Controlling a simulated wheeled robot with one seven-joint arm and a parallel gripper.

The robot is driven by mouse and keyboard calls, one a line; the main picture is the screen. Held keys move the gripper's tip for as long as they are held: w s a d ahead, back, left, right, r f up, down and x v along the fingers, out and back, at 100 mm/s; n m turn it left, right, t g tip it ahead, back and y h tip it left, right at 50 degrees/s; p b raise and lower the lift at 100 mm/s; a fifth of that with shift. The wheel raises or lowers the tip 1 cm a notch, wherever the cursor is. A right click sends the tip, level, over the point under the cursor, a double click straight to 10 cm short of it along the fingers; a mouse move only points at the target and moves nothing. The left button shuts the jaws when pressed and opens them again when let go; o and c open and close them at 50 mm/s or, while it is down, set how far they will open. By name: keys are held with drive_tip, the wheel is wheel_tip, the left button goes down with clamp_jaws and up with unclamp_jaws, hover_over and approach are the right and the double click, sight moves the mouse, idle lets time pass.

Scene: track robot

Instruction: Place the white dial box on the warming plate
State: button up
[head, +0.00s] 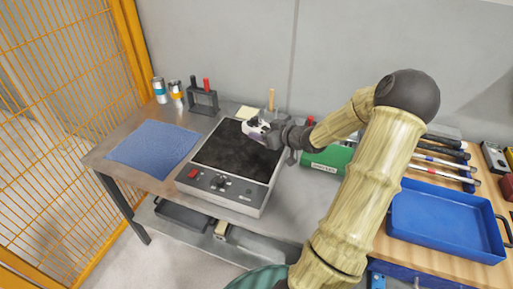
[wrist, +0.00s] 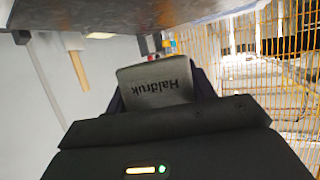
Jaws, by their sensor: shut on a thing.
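The white dial box (head: 250,128) is held in my gripper (head: 265,131), seen over the far right part of the warming plate in the head view. In the wrist view the box (wrist: 156,82) shows a grey face with the upside-down word "Haldruk", between the two dark fingers (wrist: 160,92). The warming plate (head: 232,157) has a black top, a light grey body and a front panel with a red switch and a dark knob. Its top holds nothing else that I can see. The box appears raised above the surface; the exact gap is unclear.
A blue cloth (head: 153,148) lies left of the plate. A green case (head: 328,158) is right of the plate, partly behind my arm. A blue tray (head: 445,222) lies farther right.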

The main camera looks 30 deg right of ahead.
sight(263, 152)
drive_tip(key=shift+f, duration=1.5)
drive_tip(key=shift+f+b, duration=0.6)
drive_tip(key=shift+f, duration=1.25)
drive_tip(key=shift+f, duration=0.15)
drive_tip(key=o, duration=1.1)
drive_tip(key=shift+w, duration=0.1)
drive_tip(key=shift+s+d, duration=0.1)
drive_tip(key=shift+s, duration=0.1)
drive_tip(key=p+v, duration=0.2)
drive_tip(key=v, duration=1)
